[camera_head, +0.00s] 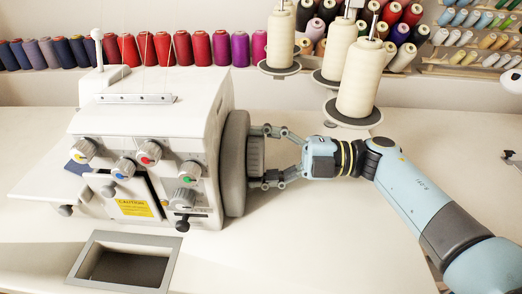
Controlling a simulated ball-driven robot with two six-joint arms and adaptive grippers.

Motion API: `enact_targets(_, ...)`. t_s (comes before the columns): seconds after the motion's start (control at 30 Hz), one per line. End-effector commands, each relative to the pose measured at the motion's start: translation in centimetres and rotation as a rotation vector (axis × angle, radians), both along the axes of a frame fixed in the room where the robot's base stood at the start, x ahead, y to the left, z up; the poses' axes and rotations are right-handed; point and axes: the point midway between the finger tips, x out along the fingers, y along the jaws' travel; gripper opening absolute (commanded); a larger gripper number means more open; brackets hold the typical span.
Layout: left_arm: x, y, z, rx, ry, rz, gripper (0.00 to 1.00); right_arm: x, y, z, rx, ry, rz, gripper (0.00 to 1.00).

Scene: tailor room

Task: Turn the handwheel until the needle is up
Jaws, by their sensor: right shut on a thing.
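The white sewing machine (190,95) stands on the table at the left, with several dials on its front. Its grey handwheel (234,165) is on the machine's right side, with a narrower ribbed hub (256,157) sticking out to the right. My right gripper (257,157) reaches in from the right and is shut on the hub, one finger above and one below. The needle cannot be made out in this view. My left gripper is not in view.
Cream thread cones (358,82) on round holders stand behind my right arm. A rectangular recess (127,264) is in the table at the front left. The white table (310,240) is clear in front of my right arm. Colored spools (165,48) line the back.

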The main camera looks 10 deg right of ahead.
Motion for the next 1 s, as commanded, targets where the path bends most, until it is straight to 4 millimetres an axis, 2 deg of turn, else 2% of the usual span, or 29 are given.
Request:
enact_targets(0.43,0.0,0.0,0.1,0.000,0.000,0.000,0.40,0.0,-0.1,-0.1,-0.001,0.012,0.000,0.43)
enact_targets(0.47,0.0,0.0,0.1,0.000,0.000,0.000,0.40,0.0,-0.1,-0.1,-0.001,0.012,-0.001,0.79)
enact_targets(0.5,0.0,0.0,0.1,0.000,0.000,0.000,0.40,0.0,-0.1,-0.1,-0.001,0.012,0.000,0.84)
enact_targets(0.83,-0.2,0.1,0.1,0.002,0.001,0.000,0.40,0.0,-0.3,-0.1,0.000,0.010,0.000,0.85)
enact_targets(1.0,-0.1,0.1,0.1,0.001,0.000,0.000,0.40,-0.5,-2.7,-0.1,-0.004,0.011,-0.001,0.85)
